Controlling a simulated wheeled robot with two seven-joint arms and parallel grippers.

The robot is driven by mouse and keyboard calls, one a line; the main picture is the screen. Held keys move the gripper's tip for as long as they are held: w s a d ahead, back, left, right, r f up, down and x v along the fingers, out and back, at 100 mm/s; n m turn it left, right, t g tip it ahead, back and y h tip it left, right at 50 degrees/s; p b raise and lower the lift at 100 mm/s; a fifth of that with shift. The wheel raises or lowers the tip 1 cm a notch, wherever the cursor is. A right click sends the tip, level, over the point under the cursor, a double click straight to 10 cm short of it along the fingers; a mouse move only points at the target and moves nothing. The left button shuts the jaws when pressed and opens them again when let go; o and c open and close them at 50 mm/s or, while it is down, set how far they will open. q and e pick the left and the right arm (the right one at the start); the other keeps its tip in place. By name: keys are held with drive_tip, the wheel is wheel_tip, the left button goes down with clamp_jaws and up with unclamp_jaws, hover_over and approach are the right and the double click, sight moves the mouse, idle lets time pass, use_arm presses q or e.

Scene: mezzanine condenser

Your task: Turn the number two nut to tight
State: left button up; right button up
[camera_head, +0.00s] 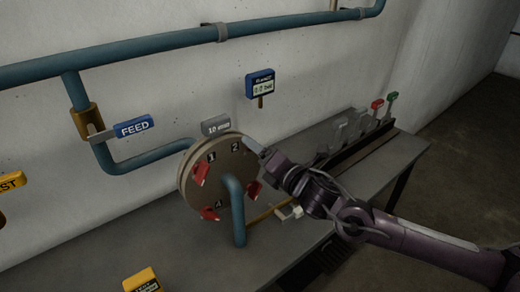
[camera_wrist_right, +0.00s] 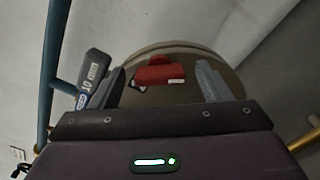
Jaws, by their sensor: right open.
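The round grey-brown flange disk (camera_head: 222,162) stands on the bench with black number plates 1, 2 and 4 on its face. The number two plate (camera_head: 235,146) is at its upper right. Red nuts show by plate 1 (camera_head: 201,173), by plate 4 (camera_head: 210,214) and at the lower right (camera_head: 254,189). My right gripper (camera_head: 262,152) is at the disk's upper right edge, beside plate 2. In the right wrist view it is open (camera_wrist_right: 165,88), with a red nut (camera_wrist_right: 160,72) between its fingers; contact cannot be told. My left gripper is not in view.
A grey 10 mm tag (camera_head: 216,125) sits at the disk's top, near a finger in the wrist view. A blue pipe (camera_head: 236,205) bends down before the disk. A FEED tag (camera_head: 134,127) hangs left. Red and green-topped levers (camera_head: 384,104) stand on the bench at right.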

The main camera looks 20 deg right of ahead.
drive_tip(key=shift+c, duration=0.4)
drive_tip(key=c, duration=0.9)
drive_tip(key=shift+m, duration=0.3)
drive_tip(key=shift+f+m+p, duration=0.15)
drive_tip(key=shift+m+p, duration=1.6)
drive_tip(key=shift+m, duration=4.55)
